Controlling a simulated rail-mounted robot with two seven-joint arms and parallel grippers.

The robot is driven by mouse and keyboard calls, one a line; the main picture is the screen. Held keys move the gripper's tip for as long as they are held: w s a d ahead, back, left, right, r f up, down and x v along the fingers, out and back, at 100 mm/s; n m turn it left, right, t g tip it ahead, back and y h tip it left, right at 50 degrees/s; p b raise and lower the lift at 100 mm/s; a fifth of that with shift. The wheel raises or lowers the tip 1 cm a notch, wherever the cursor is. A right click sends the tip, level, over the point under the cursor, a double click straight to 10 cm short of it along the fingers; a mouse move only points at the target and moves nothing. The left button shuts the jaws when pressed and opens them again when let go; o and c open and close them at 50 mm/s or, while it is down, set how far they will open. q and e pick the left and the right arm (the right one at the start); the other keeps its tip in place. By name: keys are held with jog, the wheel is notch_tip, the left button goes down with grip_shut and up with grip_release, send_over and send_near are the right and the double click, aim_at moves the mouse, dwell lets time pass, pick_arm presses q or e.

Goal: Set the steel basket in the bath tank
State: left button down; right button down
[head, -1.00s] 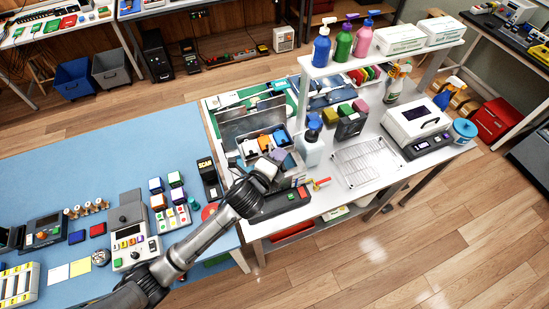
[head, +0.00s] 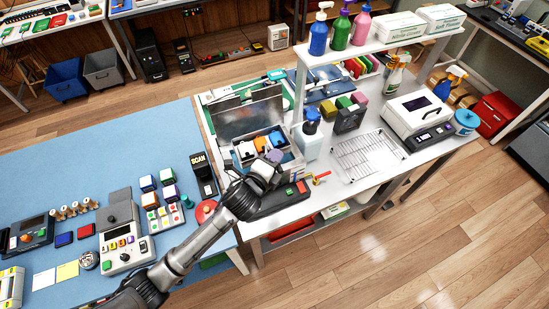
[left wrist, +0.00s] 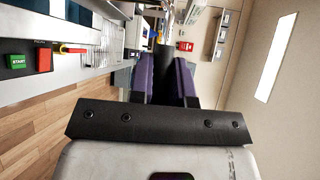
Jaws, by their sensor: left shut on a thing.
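The bath tank (head: 296,168) stands open on the white bench, with its steel lid (head: 250,118) raised behind it. Blue, orange and white pieces show in its opening, in what looks like the steel basket; its outline is hard to make out. My left gripper (head: 272,156) is over the tank's front side, shut on a part of the basket that its fingers mostly hide. In the left wrist view the purple-padded fingers (left wrist: 165,80) have a dark upright piece between them. I cannot tell whether the basket rests on the tank floor. My right gripper is in neither view.
The tank's front panel (head: 282,200) has green and red buttons. A wire rack (head: 367,155) lies to the right. A pump bottle (head: 311,135) stands close to the tank's right side. A blue mat (head: 90,165) lies left.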

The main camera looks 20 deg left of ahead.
pick_arm(q)
notch_tip(320, 180, down, 11)
jog(key=b, duration=0.8)
dwell(0.4)
jog(key=shift+f, duration=0.2)
